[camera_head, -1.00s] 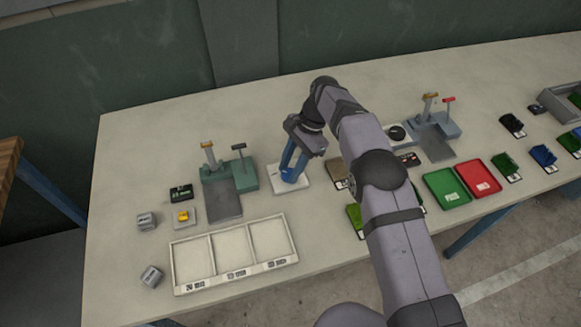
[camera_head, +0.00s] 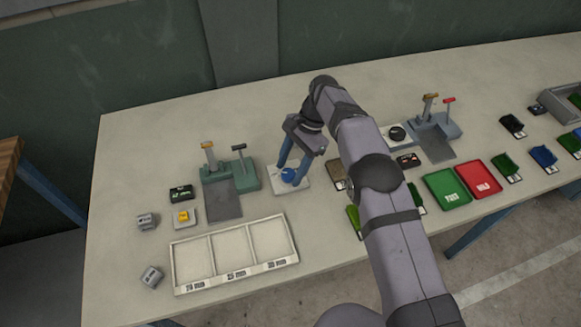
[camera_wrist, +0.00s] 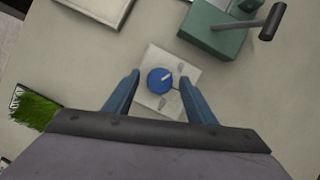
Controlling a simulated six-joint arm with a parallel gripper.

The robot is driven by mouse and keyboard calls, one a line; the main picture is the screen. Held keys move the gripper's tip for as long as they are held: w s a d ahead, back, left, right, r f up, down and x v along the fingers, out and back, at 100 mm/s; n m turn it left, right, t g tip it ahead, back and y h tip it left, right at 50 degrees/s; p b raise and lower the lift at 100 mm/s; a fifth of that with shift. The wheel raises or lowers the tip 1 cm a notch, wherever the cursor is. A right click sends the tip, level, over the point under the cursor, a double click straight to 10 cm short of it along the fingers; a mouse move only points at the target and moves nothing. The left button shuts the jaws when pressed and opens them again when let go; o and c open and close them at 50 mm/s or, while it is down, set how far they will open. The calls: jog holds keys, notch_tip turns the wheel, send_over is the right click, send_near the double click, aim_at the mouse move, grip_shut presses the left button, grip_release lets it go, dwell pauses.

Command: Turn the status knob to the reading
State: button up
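The status knob (camera_head: 288,174) is a round blue dial with a light pointer mark, on a pale square plate (camera_head: 304,187). In the wrist view the knob (camera_wrist: 160,80) sits between my two blue fingers, with visible gaps on both sides. Its pointer mark slants toward the upper right of that view. The plate (camera_wrist: 156,60) carries small grey marks around the knob, too small to read. My gripper (camera_head: 291,174) is open above the plate; it also shows in the wrist view (camera_wrist: 160,84), holding nothing.
A green fixture with a lever (camera_head: 247,172) stands left of the plate. A white three-part tray (camera_head: 208,238), labelled in mm, lies in front. Green PASS (camera_head: 445,188) and red HOLD (camera_head: 479,178) trays lie to the right, beyond my arm. Bare table lies behind the knob.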

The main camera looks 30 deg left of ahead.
aim_at(293, 171)
notch_tip(293, 171, up, 10)
jog(key=shift+b, duration=0.35)
dwell(0.6)
jog(key=w+d+r+n+t, duration=0.1)
jog(key=d, duration=1.1)
jog(key=w+d+r+n+t, duration=0.1)
jog(key=w+d+r+t, duration=0.1)
jog(key=d, duration=1)
jog(key=s+d+f+n+h, duration=0.1)
jog(key=s+d+f, duration=0.2)
jog(key=s+d, duration=0.5)
jog(key=s+d+f+n+t+h, duration=0.1)
jog(key=s+d+f+n, duration=0.1)
jog(key=s+d, duration=0.7)
jog(key=shift+s+d+f, duration=0.2)
jog(key=shift+s+f, duration=0.35)
jog(key=shift+s, duration=0.35)
